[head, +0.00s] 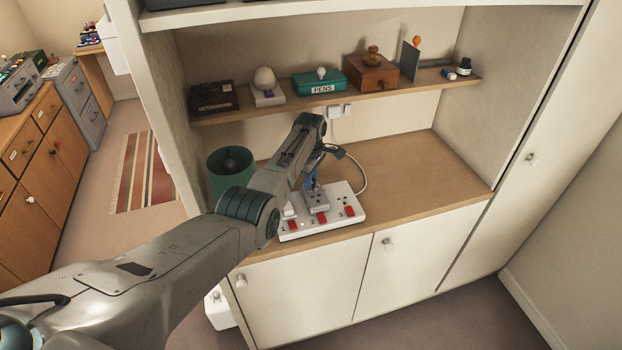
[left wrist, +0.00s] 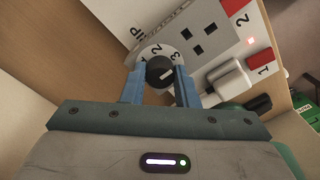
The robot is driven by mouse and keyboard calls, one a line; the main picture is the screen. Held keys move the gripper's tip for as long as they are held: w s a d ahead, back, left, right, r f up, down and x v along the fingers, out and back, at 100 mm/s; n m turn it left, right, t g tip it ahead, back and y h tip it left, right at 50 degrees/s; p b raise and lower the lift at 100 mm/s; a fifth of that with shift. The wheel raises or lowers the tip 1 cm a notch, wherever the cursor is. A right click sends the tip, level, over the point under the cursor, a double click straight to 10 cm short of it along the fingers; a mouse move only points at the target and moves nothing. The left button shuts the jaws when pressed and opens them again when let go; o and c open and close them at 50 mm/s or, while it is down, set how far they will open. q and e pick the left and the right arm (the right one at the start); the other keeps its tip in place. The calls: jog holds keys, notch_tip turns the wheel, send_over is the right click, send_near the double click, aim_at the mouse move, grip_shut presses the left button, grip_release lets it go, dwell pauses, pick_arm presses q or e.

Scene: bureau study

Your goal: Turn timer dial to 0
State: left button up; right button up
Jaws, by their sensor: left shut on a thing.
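The timer is a grey block (head: 317,201) plugged into the middle of a white power strip (head: 300,231) on the cabinet top. In the left wrist view its grey face (left wrist: 178,28) carries a white dial ring (left wrist: 157,50) with 1, 2 and 3 showing, around a black knob (left wrist: 160,72) with a white pointer mark. The rest of the ring, including any 0, is hidden. My left gripper (left wrist: 160,84) is shut on the knob, a blue finger on each side. In the head view my left gripper (head: 313,182) reaches down to the timer. My right gripper is not in view.
A white plug (left wrist: 228,80) sits in the strip beside the timer, close to my fingers. The strip has numbered red switches (head: 321,217). A green bin (head: 231,170) stands left of the strip. A shelf (head: 335,97) with small boxes hangs above. The cabinet top (head: 420,175) is clear at right.

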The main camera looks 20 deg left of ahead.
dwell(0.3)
pick_arm(q)
jog(key=o, duration=1)
notch_tip(320, 180, up, 11)
jog(key=b, duration=0.3)
jog(key=shift+b, duration=0.35)
jog(key=shift+f, duration=0.1)
